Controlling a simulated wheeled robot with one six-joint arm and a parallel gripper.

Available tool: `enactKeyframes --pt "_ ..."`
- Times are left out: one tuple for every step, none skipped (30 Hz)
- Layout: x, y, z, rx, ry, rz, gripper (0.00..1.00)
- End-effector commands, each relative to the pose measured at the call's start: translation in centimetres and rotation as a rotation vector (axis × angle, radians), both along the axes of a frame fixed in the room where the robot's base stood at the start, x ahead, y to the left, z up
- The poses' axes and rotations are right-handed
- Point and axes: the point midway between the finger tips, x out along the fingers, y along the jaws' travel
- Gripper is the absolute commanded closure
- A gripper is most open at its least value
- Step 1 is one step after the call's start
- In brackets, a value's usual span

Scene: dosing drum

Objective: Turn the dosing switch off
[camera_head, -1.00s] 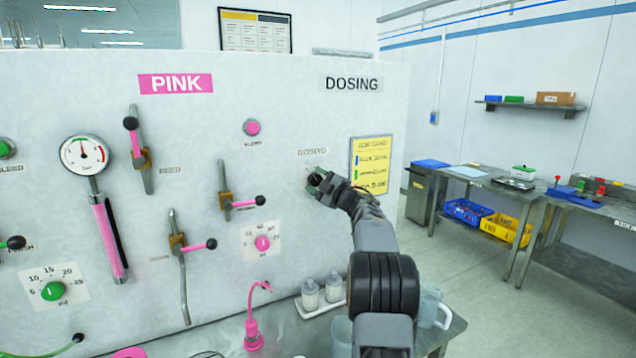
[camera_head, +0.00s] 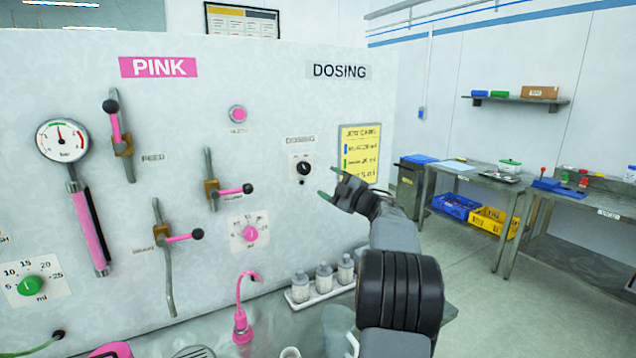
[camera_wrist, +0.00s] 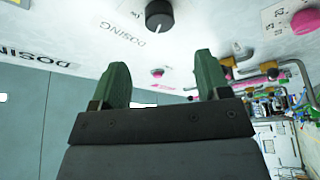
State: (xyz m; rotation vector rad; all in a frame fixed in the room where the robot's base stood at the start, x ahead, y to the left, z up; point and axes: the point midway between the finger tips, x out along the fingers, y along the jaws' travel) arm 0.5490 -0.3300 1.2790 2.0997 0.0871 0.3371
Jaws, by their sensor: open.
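The dosing switch (camera_head: 304,168) is a round black knob on a small white plate, under a "DOSING" label on the white panel. It also shows at the top of the wrist view (camera_wrist: 159,14). Its exact pointer setting is too small to read. My gripper (camera_head: 329,182) is just right of the switch in the head view, off the panel, and its two green fingers are apart with nothing between them. In the wrist view the open fingers (camera_wrist: 163,70) point toward the panel, and the knob lies beyond their tips, not touched.
A yellow notice (camera_head: 360,154) hangs right of the switch. A pink button (camera_head: 238,114), a pink dial (camera_head: 250,234) and pink-handled levers (camera_head: 235,190) are to its left. Bottles on a tray (camera_head: 322,288) stand below on the bench. Worktables (camera_head: 470,180) stand farther right.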

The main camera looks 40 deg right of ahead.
Motion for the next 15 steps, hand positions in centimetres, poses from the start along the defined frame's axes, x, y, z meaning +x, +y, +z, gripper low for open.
enactKeyframes --pt "-0.8 -0.2 -0.4 0.001 0.000 -0.004 0.30" --pt "-1.2 -0.3 -0.4 0.000 0.000 -0.002 0.30" --pt "-1.7 -0.4 -0.5 -0.001 0.000 -0.002 0.30" --pt "-2.1 -0.5 -0.6 0.000 0.001 -0.003 0.30" --pt "-2.4 -0.5 -0.6 0.000 0.001 -0.003 0.30" --pt "-2.7 -0.6 -0.7 0.000 0.001 -0.002 0.30" --pt "-2.9 -0.6 -0.7 0.000 0.001 -0.001 0.30" --pt "-3.1 -0.6 -0.7 -0.001 0.000 -0.001 0.30" --pt "-3.3 -0.7 -0.7 -0.001 0.000 -0.001 0.30" --pt "-3.4 -0.7 -0.8 0.000 0.001 -0.001 0.30" --pt "-3.5 -0.7 -0.8 0.000 0.001 -0.001 0.30" --pt "-3.6 -0.7 -0.8 0.000 0.001 -0.001 0.30" --pt "-3.7 -0.7 -0.8 0.000 0.001 -0.001 0.30" --pt "-3.7 -0.8 -0.8 0.000 0.001 -0.001 0.30" --pt "-3.7 -0.8 -0.8 0.000 0.001 -0.001 0.30"
